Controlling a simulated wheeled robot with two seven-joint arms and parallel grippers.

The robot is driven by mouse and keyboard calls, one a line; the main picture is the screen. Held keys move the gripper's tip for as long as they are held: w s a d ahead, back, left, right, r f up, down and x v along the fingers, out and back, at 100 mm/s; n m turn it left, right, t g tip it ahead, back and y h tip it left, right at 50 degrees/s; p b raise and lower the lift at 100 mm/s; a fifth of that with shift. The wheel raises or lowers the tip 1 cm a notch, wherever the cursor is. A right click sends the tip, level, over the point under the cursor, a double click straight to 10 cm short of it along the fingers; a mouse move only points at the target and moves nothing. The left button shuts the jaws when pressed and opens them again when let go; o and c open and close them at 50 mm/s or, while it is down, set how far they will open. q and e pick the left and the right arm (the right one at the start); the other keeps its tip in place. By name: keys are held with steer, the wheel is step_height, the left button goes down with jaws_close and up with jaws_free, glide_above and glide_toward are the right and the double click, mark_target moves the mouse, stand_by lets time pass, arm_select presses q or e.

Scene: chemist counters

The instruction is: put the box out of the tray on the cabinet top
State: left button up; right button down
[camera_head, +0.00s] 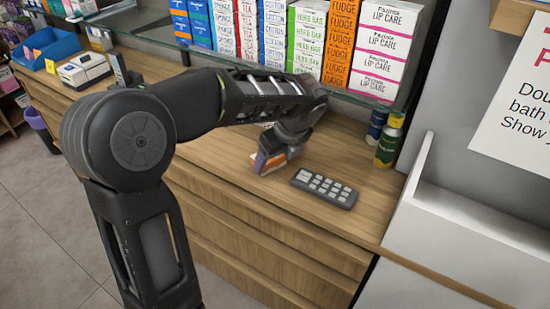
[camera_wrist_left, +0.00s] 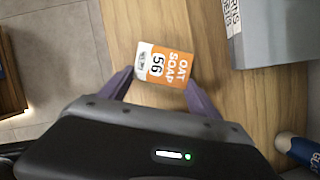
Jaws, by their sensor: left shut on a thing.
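My left gripper (camera_head: 272,161) is low over the wooden cabinet top (camera_head: 220,152). It is shut on a small orange and white box, which is mostly hidden by the fingers in the head view. In the left wrist view the box (camera_wrist_left: 165,64) shows its "OAT SOAP 56" face between the purple fingers (camera_wrist_left: 160,84). I cannot tell whether the box touches the wood. A blue tray (camera_head: 46,49) stands at the far left end of the counter. My right gripper is not in view.
A dark grey remote-like keypad (camera_head: 324,188) lies right of the gripper. A green and yellow bottle (camera_head: 388,147) stands behind it near the wall. A glass shelf with stacked boxes (camera_head: 383,45) overhangs the back. Bare wood lies left of the gripper.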

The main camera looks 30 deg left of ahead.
arm_select(q)
steer(key=shift+f, duration=0.15)
steer(key=o, duration=1.4)
steer(key=shift+d+r, duration=0.15)
steer(key=shift+r, duration=0.5)
steer(key=v, duration=1.1)
steer(key=shift+s+p, duration=0.1)
steer(key=shift+p, duration=0.3)
